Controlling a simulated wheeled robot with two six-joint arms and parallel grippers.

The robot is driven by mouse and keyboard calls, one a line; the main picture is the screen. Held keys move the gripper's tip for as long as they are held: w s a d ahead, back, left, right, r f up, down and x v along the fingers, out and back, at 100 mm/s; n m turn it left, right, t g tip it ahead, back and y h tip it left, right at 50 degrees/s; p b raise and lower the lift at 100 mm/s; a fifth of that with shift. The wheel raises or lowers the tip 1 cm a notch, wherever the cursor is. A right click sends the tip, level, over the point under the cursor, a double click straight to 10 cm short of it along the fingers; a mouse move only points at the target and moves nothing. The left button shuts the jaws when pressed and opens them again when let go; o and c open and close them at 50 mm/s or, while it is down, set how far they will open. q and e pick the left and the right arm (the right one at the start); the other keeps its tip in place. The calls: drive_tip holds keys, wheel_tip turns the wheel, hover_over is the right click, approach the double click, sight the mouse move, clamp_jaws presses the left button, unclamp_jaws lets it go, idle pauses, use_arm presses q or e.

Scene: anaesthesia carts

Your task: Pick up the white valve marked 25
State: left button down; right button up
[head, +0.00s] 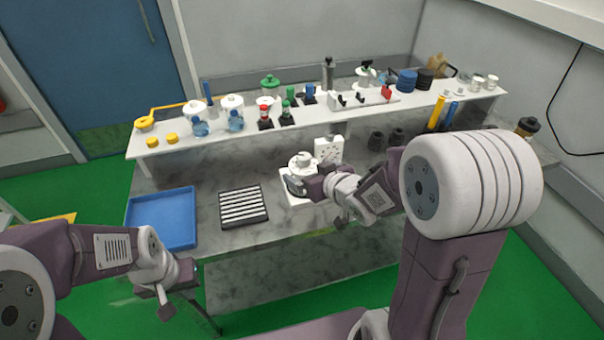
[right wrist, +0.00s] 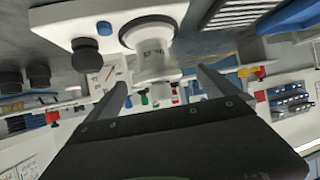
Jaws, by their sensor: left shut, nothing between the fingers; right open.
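A white valve (head: 302,159) stands upright on a white base (head: 297,201) on the marble counter. In the right wrist view the valve (right wrist: 154,62) shows a round body with dark marking too blurred to read. My right gripper (head: 291,184) is open at the near side of the valve. In the right wrist view its two fingers point toward the valve, one to each side; I cannot tell whether they touch it. My left gripper (head: 166,298) is shut and empty, low in front of the counter at the left.
A blue tray (head: 161,218) and a dark striped rack (head: 243,206) lie left of the valve. A white raised shelf (head: 225,133) behind holds bottles and several fittings. A white block (head: 329,149) stands close behind the valve.

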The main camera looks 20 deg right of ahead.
drive_tip(key=shift+d+x, duration=0.25)
drive_tip(key=shift+x, duration=0.85)
drive_tip(key=shift+w+f, duration=0.2)
drive_tip(key=shift+w, duration=0.05)
drive_tip(key=x, duration=0.5)
drive_tip(key=shift+w+f, duration=0.15)
drive_tip(key=shift+w, duration=0.05)
use_arm(q)
drive_tip(key=shift+d+r, duration=0.1)
drive_tip(key=shift+r, duration=0.35)
use_arm(e)
drive_tip(key=shift+s, duration=0.1)
